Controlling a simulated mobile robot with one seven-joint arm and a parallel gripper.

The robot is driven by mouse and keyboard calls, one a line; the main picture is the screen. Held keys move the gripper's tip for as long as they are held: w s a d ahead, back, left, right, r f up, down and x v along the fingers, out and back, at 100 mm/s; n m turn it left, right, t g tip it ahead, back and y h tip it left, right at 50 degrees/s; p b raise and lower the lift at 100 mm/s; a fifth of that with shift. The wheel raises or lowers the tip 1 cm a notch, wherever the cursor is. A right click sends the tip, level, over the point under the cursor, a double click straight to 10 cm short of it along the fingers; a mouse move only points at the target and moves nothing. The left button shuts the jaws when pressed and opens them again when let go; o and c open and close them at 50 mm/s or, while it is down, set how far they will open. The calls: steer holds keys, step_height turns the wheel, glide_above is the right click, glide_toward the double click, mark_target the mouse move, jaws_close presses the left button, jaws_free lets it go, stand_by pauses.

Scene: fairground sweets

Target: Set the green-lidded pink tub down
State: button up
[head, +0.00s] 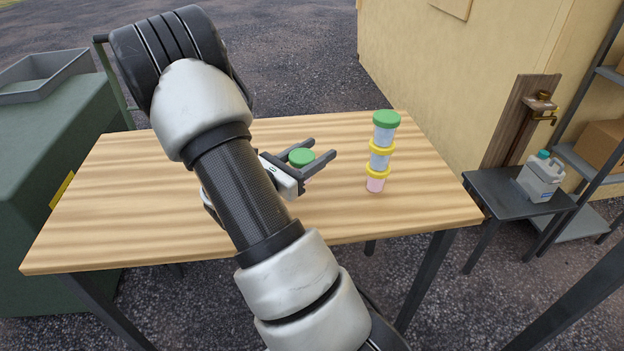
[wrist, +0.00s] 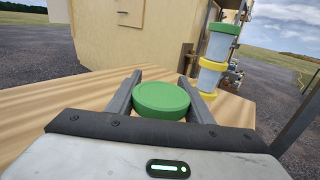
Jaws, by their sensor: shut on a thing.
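My gripper (head: 318,153) is over the wooden table, shut on the green-lidded tub (head: 301,157). In the wrist view the green lid (wrist: 161,99) sits between both fingers and looks about level. To the right, apart from my gripper, stands an upright stack of tubs: a green-lidded tub (head: 385,134) on top, a yellow-lidded tub (head: 380,160) in the middle, and a yellow-lidded pink tub (head: 376,184) at the bottom.
The wooden table (head: 130,200) is clear to the left and around the stack. A green bin (head: 60,140) stands at the left. At the right, a low dark table (head: 510,192) holds a white jug (head: 541,180), beside shelves. A cream wall (head: 450,70) rises behind.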

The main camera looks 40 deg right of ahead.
steer(key=shift+f+b, duration=0.5)
steer(key=shift+f, duration=2.2)
steer(key=shift+f, duration=0.2)
steer(key=o, duration=1.1)
steer(key=shift+o, duration=0.2)
steer(key=shift+r, duration=0.1)
